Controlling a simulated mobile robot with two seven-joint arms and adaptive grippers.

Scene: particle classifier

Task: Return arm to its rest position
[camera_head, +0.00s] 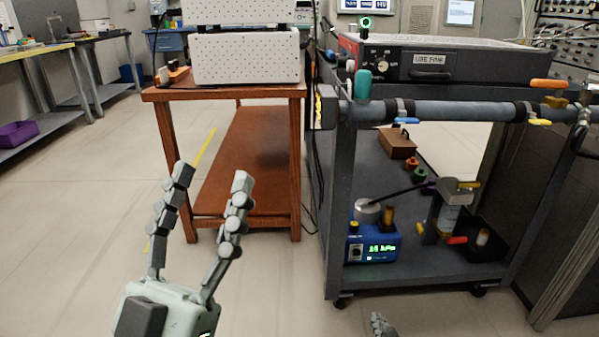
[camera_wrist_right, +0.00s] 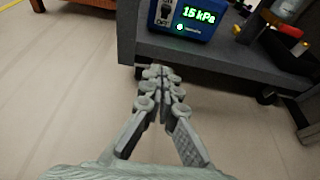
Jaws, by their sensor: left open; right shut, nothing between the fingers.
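My left gripper (camera_head: 211,178) is open and empty in the head view, its two fingers pointing up in front of the wooden table. My right gripper shows in the head view only as a small fingertip (camera_head: 380,324) at the bottom edge. In the right wrist view the right gripper (camera_wrist_right: 158,72) is shut with its fingers together and nothing between them. It is above the floor, in front of the lower shelf of the dark cart. The rest of the right arm is hidden.
A wooden table (camera_head: 157,95) with white perforated boxes (camera_head: 245,57) stands ahead. The dark cart (camera_head: 340,190) on the right carries a blue pressure unit (camera_head: 372,247) on its lower shelf (camera_head: 440,272) and a horizontal pipe (camera_head: 455,111) above. Open floor (camera_head: 70,220) lies to the left.

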